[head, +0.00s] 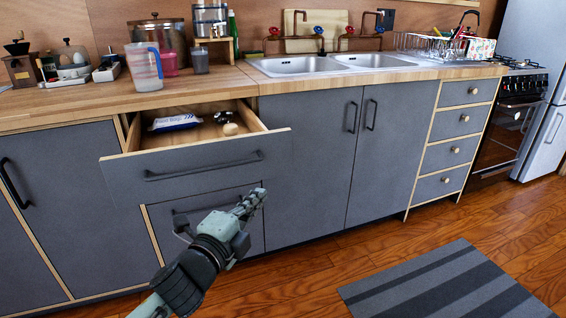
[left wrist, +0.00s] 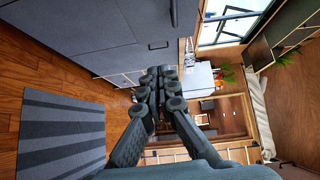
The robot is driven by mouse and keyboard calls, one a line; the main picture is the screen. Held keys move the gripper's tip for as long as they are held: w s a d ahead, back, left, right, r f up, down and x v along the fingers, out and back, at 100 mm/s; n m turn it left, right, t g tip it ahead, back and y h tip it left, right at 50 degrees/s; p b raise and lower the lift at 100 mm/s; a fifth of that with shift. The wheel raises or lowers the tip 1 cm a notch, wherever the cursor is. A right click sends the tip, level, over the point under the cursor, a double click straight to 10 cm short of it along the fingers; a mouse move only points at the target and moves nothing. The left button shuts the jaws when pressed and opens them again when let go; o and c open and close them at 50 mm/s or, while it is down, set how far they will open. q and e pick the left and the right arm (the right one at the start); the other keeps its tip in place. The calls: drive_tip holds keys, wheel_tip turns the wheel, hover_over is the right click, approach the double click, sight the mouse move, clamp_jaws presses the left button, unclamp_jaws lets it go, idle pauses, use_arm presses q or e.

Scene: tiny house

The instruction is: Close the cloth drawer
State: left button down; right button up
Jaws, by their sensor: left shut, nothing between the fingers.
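The grey drawer (head: 200,167) stands pulled out under the wooden counter in the head view. Its front has a dark bar handle. Inside lie a blue and white packet (head: 175,122), a small dark item and a light wooden knob-like piece. My left gripper (head: 257,197) is shut and empty, in front of and below the right end of the drawer front. In the picture it lies over the lower cabinet front; whether it touches anything cannot be told. In the left wrist view the gripper (left wrist: 157,78) has its fingers together with nothing between them. My right gripper is not in view.
The counter (head: 205,92) holds a measuring jug (head: 145,68), jars and a double sink (head: 315,64). A closed lower drawer and grey cupboard doors (head: 310,160) flank the area. A striped rug (head: 440,285) lies at right; the wooden floor is otherwise open.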

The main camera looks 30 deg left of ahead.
use_arm(q)
approach(279, 157)
drive_tip(key=w+d, duration=0.3)
drive_tip(key=w+a+p, duration=0.1)
drive_tip(key=w+a, duration=0.1)
drive_tip(key=shift+w+a+m, duration=0.15)
drive_tip(key=shift+a+m, duration=0.25)
drive_tip(key=shift+w+a, duration=0.25)
drive_tip(key=shift+a, duration=0.05)
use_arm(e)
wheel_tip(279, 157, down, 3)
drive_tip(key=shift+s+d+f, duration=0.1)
use_arm(q)
drive_tip(key=shift+a, duration=0.1)
